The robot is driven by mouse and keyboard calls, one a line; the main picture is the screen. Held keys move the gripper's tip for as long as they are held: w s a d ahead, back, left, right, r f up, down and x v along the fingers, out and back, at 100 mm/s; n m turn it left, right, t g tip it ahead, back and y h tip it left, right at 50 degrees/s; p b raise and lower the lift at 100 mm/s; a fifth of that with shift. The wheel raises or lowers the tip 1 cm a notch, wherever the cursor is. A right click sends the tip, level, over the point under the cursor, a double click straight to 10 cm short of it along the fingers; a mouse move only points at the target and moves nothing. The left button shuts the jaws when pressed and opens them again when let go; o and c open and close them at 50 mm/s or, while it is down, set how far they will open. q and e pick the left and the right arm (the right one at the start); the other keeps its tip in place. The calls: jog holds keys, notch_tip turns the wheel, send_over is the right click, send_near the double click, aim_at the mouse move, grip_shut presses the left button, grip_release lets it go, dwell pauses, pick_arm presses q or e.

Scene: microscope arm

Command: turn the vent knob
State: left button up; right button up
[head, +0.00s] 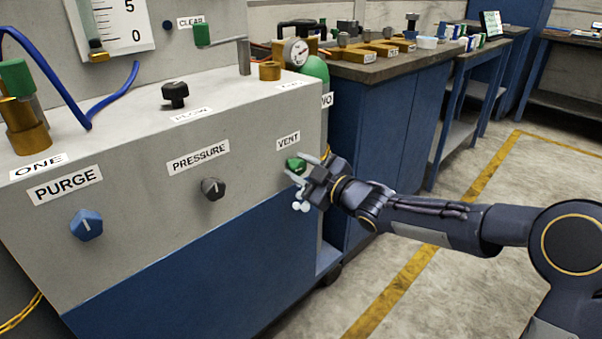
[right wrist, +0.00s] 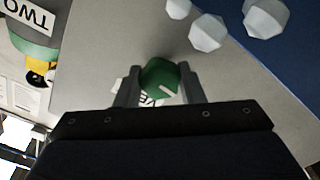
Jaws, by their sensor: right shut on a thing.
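The green vent knob (head: 296,165) sits on the front face of the grey panel, just under the VENT label (head: 288,141). In the right wrist view the knob (right wrist: 160,78) shows between the two fingers, with a pale pointer line on its face. My right gripper (head: 299,172) reaches in from the right and is shut on the knob. In the right wrist view the gripper (right wrist: 158,85) has one finger on each side of it. The label behind is partly hidden there. My left gripper is not in view.
The blue purge knob (head: 86,225) and the dark pressure knob (head: 213,188) are on the same face to the left. A black flow knob (head: 175,94) stands on top. A cluttered workbench (head: 375,68) is behind. The floor at right is clear.

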jog(key=shift+n, duration=0.3)
jog(key=o, duration=1)
jog(key=p+v, duration=0.2)
jog(key=v, duration=0.5)
jog(key=shift+s+d, duration=0.3)
jog(key=shift+s, duration=0.05)
